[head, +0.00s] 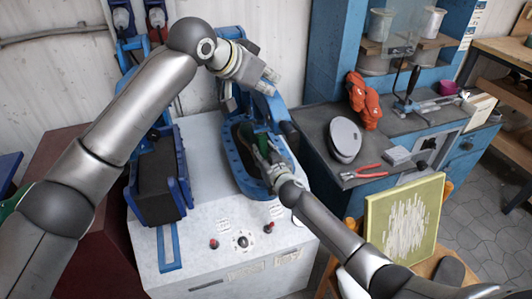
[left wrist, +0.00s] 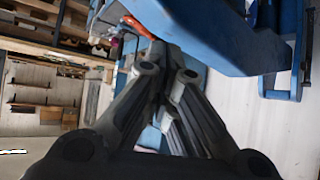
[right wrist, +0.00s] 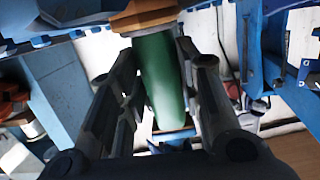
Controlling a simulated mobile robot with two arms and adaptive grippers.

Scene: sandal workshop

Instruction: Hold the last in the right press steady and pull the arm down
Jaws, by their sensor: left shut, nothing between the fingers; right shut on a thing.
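The right press (head: 238,170) is the blue one on the white machine's right side. A green last (right wrist: 160,80) stands in it, with a brown piece (right wrist: 147,17) at one end in the right wrist view. My right gripper (head: 266,158) is shut on the last, fingers on both sides of it; the last (head: 262,139) is partly hidden in the head view. The press's blue arm (head: 279,112) rises behind the last. My left gripper (head: 269,84) is shut and empty beside the upper part of that arm. The arm's blue body (left wrist: 215,35) shows close in the left wrist view; contact is unclear.
The left press (head: 155,185) stands beside the right one. Red knobs (head: 213,243) sit on the machine's front. The dark bench (head: 310,125) to the right bears a grey sole-like piece (head: 345,138), red pliers (head: 366,172) and orange gloves (head: 363,98). A yellow-green panel (head: 404,225) stands near my right forearm.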

